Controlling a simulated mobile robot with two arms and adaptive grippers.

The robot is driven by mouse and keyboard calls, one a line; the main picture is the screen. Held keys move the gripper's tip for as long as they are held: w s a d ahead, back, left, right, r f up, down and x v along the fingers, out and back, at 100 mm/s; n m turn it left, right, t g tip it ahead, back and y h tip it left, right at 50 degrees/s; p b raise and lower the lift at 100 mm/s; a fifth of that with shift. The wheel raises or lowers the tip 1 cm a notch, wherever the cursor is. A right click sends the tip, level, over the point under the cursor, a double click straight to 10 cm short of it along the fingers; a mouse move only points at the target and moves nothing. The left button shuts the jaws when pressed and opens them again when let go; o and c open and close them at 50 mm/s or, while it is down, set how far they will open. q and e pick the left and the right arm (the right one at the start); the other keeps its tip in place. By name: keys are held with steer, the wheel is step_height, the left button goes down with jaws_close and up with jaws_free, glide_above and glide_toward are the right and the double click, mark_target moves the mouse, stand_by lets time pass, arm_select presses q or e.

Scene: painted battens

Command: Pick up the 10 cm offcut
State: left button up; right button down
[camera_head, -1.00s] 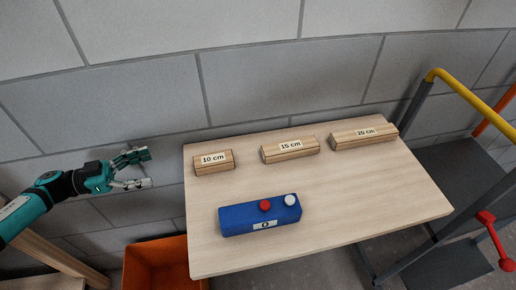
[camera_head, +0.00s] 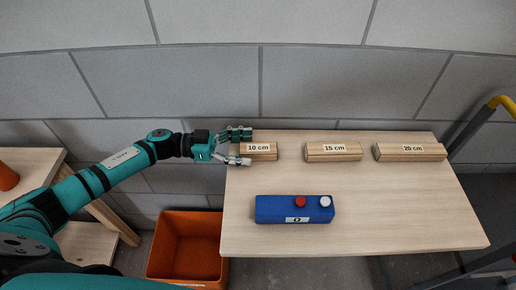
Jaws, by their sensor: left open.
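The 10 cm offcut (camera_head: 262,154) is a short wooden block with a "10 cm" label, lying at the back left of the table (camera_head: 390,220). My left gripper (camera_head: 238,148) is open at the block's left end. Its fingers lie along the far and near sides of that end and partly hide it. I cannot tell whether they touch the wood. My right gripper is not in view.
The 15 cm block (camera_head: 333,152) and the 20 cm block (camera_head: 410,152) lie to the right in the same row. A blue box (camera_head: 270,210) with red and white buttons sits in front. An orange bin (camera_head: 187,245) stands left of the table.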

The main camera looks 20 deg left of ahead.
mark_target(258, 148)
arm_select(q)
steer(key=x, duration=0.4)
steer(key=shift+p, duration=0.4)
steer(key=c, duration=1.3)
